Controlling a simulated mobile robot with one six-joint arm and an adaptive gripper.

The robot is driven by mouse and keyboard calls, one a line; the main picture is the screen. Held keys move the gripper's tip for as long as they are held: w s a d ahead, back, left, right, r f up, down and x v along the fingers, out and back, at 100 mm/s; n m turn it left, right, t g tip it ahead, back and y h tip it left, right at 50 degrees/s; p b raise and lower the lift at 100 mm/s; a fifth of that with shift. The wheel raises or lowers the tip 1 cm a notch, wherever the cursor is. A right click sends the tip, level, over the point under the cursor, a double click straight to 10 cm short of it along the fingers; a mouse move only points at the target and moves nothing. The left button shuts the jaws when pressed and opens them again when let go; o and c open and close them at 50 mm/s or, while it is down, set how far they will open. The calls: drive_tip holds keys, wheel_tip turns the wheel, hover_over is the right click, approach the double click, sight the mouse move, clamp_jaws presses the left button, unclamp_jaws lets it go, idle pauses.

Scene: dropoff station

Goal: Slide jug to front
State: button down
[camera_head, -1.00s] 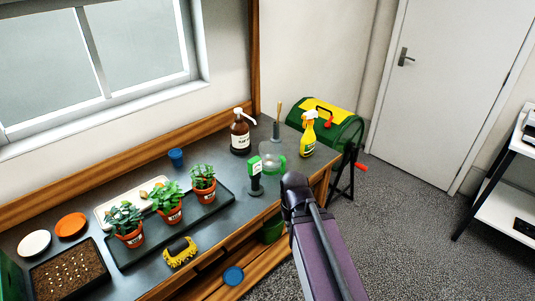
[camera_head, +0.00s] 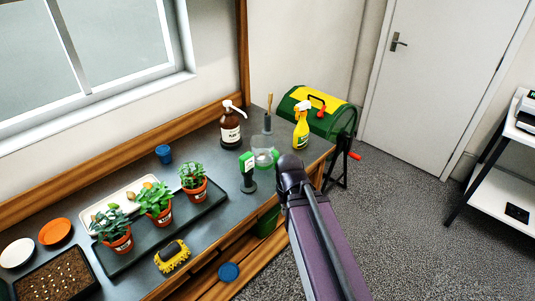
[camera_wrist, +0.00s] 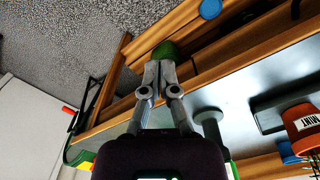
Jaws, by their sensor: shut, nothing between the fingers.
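The jug (camera_head: 263,158) is clear with green on it and stands on the dark bench top near its right end. My fingers are hidden in the head view. I cannot surely make out the jug in the wrist view.
Behind the jug stand a brown pump bottle (camera_head: 230,128), a dark-based tool with a wooden handle (camera_head: 268,122) and a yellow spray bottle (camera_head: 301,130). A green drum (camera_head: 335,122) stands beyond the bench end.

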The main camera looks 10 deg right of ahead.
sight(278, 154)
drive_tip(key=w+a+r+n+p, duration=0.1)
drive_tip(key=w+r+n+p, duration=0.1)
drive_tip(key=w, duration=0.8)
drive_tip(key=w+a+r+n+p, duration=0.1)
drive_tip(key=w+r+n+p, duration=0.2)
drive_tip(key=w, duration=0.8)
drive_tip(key=w+a+r+n+p, duration=0.1)
drive_tip(key=w+r+n+p, duration=0.2)
drive_tip(key=w, duration=0.7)
drive_tip(key=shift+w+r+p, duration=0.3)
drive_tip(key=shift+r+p, duration=0.5)
drive_tip(key=shift+r, duration=0.1)
drive_tip(key=shift+a+f, duration=0.1)
drive_tip(key=shift+f, duration=0.1)
wheel_tip(278, 154, down, 10)
drive_tip(key=b, duration=1)
drive_tip(key=shift+s+d+r, duration=0.25)
drive_tip(key=shift+s+d, duration=0.8)
drive_tip(key=shift+s, duration=0.2)
drive_tip(key=shift+s+d, duration=0.25)
drive_tip(key=shift+s+d, duration=1.65)
drive_tip(key=shift+s, duration=0.3)
